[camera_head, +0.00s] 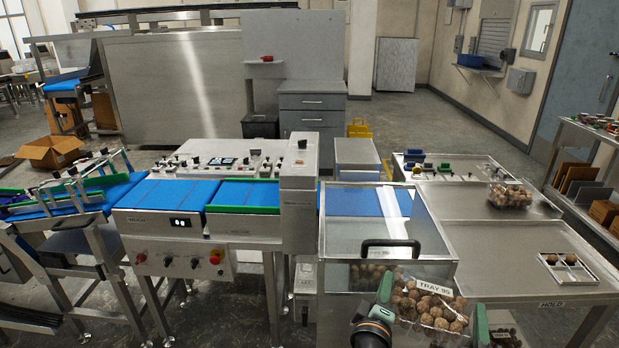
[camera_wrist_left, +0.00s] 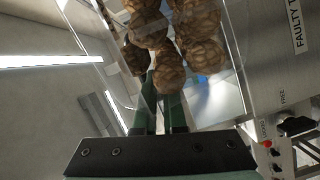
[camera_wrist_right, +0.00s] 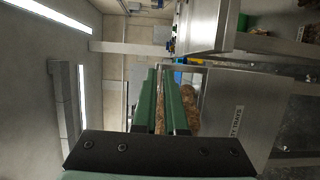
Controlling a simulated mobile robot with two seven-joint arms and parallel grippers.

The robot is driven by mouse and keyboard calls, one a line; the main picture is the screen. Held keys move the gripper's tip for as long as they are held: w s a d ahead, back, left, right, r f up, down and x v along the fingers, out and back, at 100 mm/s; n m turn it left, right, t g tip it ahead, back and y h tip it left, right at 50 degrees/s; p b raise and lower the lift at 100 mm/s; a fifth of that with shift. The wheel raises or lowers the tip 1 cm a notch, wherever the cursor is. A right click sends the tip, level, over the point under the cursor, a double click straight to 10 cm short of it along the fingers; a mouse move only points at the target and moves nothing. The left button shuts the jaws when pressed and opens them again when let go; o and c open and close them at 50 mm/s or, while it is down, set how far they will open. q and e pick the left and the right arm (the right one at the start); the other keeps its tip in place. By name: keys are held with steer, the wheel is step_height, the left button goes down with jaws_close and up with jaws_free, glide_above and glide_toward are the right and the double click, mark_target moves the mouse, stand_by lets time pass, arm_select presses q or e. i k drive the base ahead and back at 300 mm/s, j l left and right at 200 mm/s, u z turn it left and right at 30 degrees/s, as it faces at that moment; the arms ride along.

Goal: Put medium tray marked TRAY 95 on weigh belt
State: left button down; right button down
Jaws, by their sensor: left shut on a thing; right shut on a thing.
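The clear clamshell tray marked TRAY 95 (camera_head: 405,284), full of walnut-like brown items, is held up at the bottom of the head view, in front of the clear-walled box. My left gripper (camera_head: 385,289) is shut on its left side, and my right gripper (camera_head: 481,322) is shut on its right side. In the left wrist view the green fingers (camera_wrist_left: 160,105) are close together at the clear wall. The right wrist view shows the right fingers (camera_wrist_right: 165,100) with brown contents beside them. A blue belt section with a display (camera_head: 165,193) lies to the left, apart from the tray.
A clear-walled box with a black handle (camera_head: 385,243) stands just behind the tray. A grey post (camera_head: 298,205) rises between it and the left belts. Another filled tray (camera_head: 510,194) and a small divided tray (camera_head: 567,266) sit on the right metal tables.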

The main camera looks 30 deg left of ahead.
mark_target(156, 195)
steer(key=k+j, duration=0.1)
steer(key=j, duration=0.35)
steer(key=k+j, duration=0.1)
steer(key=j, duration=1.3)
steer(key=i+j+u, duration=0.1)
steer(key=j, duration=0.4)
steer(key=i+j+u, duration=0.15)
steer(key=i+j, duration=0.15)
steer(key=j, duration=0.15)
steer(key=i+j+u, duration=0.1)
steer(key=i+j, duration=0.15)
steer(key=j, duration=0.2)
steer(key=i+j+u, duration=0.15)
steer(key=j, duration=0.3)
steer(key=i, duration=0.1)
